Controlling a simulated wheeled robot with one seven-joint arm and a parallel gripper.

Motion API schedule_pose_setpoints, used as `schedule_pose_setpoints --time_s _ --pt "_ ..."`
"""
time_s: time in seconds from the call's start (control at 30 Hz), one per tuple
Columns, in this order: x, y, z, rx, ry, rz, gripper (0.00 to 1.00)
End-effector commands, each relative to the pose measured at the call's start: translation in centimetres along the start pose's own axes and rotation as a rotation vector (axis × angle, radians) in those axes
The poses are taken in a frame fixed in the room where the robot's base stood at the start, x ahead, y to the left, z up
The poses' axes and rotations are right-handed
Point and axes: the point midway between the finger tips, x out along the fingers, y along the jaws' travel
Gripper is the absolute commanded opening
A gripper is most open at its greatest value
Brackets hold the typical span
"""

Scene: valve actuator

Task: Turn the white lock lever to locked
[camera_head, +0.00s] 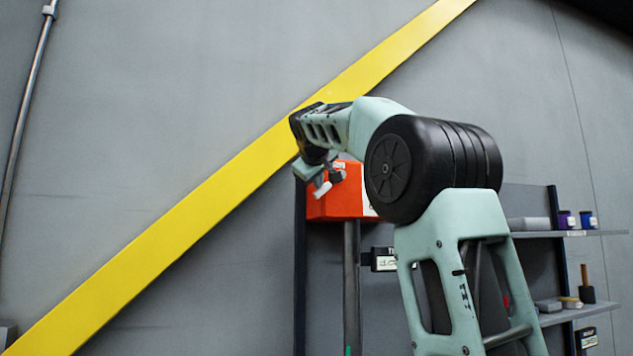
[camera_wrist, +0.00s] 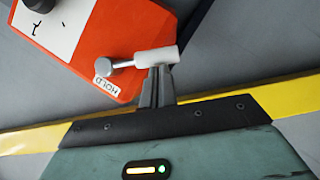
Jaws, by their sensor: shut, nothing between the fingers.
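The orange valve actuator box (camera_head: 345,198) is behind my gripper in the head view and fills the upper middle of the wrist view (camera_wrist: 122,25). The white lock lever (camera_wrist: 157,57) is on its face, with a round grey-white end (camera_wrist: 103,67) to the left beside an upside-down HOLD label (camera_wrist: 106,86). In the head view the lever (camera_head: 322,189) is small and partly hidden. My gripper (camera_wrist: 157,72) is shut and empty, its fingertips at the lever's thick end. I cannot tell whether they touch it.
A white plate (camera_wrist: 60,25) with a dark mark and a black knob (camera_wrist: 40,4) are on the box. A grey post (camera_head: 351,280) stands below the box. Shelves (camera_head: 570,234) with small items are at the right.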

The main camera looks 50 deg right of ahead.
Motion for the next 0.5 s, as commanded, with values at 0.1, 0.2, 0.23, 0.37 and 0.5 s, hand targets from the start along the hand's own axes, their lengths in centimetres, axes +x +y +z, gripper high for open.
schedule_pose_setpoints --time_s 0.1,0.2,0.23,0.37,0.5 --pt "0.6 -0.8 1.0 -0.062 -0.001 0.037 0.00" --pt "1.0 -1.1 1.7 -0.134 -0.002 0.078 0.00" --pt "1.1 -1.2 1.9 -0.159 -0.002 0.093 0.00" --pt "1.6 -1.4 2.7 -0.263 -0.001 0.152 0.00" --pt "2.1 -1.4 3.5 -0.368 -0.002 0.213 0.00"
